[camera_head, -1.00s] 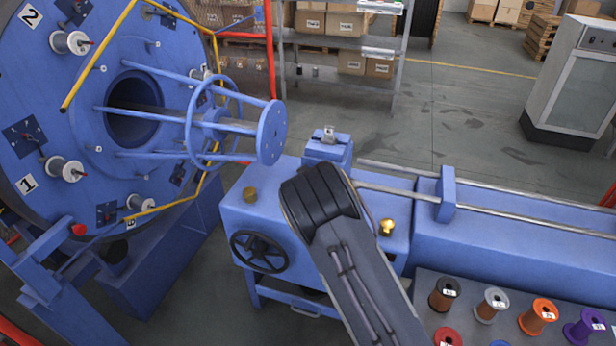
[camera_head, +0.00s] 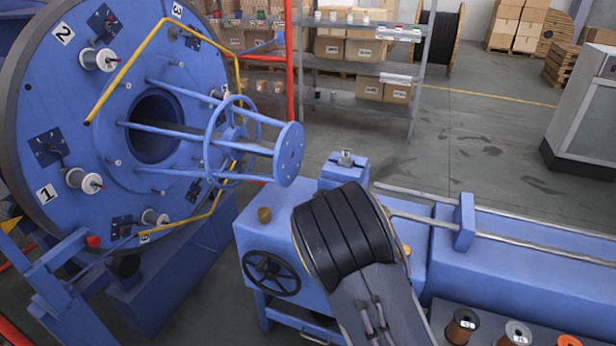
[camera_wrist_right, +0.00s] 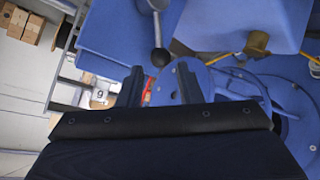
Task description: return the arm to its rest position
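One of my arms, seemingly the right, enters the head view from the bottom centre. Its dark ribbed joint covers part of the blue machine bed (camera_head: 520,262). The gripper on it is hidden in the head view. In the right wrist view, my right gripper (camera_wrist_right: 158,88) shows two dark fingers standing apart, with nothing seen between them. Blue machine parts and a lever with a ball end (camera_wrist_right: 160,57) lie beyond the fingers. My left arm and gripper are not in view.
The large blue strander disc (camera_head: 105,130) with bobbins stands at left. A black handwheel (camera_head: 271,273) is left of my arm. Spools (camera_head: 462,326) sit at bottom right. A shelf rack (camera_head: 380,70) and grey cabinet (camera_head: 590,115) stand behind. Floor between them is open.

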